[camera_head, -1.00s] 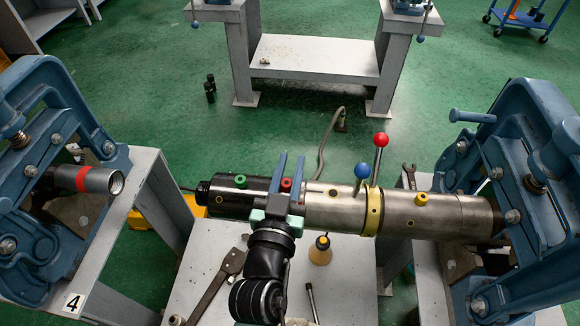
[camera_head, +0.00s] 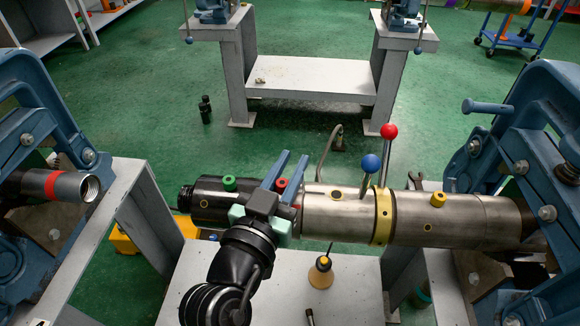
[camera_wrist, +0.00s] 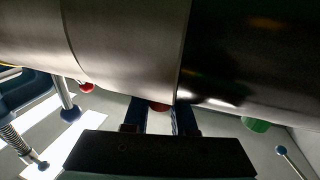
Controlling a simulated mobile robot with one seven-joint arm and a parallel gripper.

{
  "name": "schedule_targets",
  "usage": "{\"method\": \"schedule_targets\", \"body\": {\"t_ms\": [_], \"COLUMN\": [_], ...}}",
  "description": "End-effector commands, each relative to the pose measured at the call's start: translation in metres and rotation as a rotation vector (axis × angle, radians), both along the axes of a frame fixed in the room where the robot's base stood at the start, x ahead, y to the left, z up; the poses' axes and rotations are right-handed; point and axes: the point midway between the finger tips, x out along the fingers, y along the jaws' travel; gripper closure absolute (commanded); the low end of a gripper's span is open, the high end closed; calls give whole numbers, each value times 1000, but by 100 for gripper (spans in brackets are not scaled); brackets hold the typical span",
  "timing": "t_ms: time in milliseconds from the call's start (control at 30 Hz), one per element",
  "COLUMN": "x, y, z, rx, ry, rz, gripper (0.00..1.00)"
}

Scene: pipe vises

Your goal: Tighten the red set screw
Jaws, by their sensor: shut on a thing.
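The red set screw (camera_head: 281,185) stands on top of the black section of a horizontal pipe tool (camera_head: 210,207), close to where the black meets the bare metal. My gripper (camera_head: 294,156) reaches in from the near side, its two blue fingers on either side of the screw and shut on it. In the wrist view the red set screw (camera_wrist: 159,106) shows between the fingers (camera_wrist: 158,118), partly hidden by them. How deep the screw sits cannot be told.
A green screw (camera_head: 229,184) sits left of my gripper and a yellow one (camera_head: 438,199) farther right. Red (camera_head: 389,132) and blue (camera_head: 371,163) ball levers rise from the yellow collar (camera_head: 383,220). Blue vises stand left (camera_head: 28,140) and right (camera_head: 525,165).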

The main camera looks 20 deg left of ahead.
Motion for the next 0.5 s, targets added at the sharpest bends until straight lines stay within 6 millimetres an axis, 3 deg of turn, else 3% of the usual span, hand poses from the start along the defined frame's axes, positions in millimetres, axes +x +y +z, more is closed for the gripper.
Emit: {"method": "schedule_targets", "body": {"t_ms": [33, 200, 500], "x": [0, 0, -1], "y": [1, 1, 0], "z": [0, 0, 0], "rx": [0, 0, 0], "ry": [0, 0, 0], "rz": [3, 2, 1], "gripper": [74, 45, 45]}}
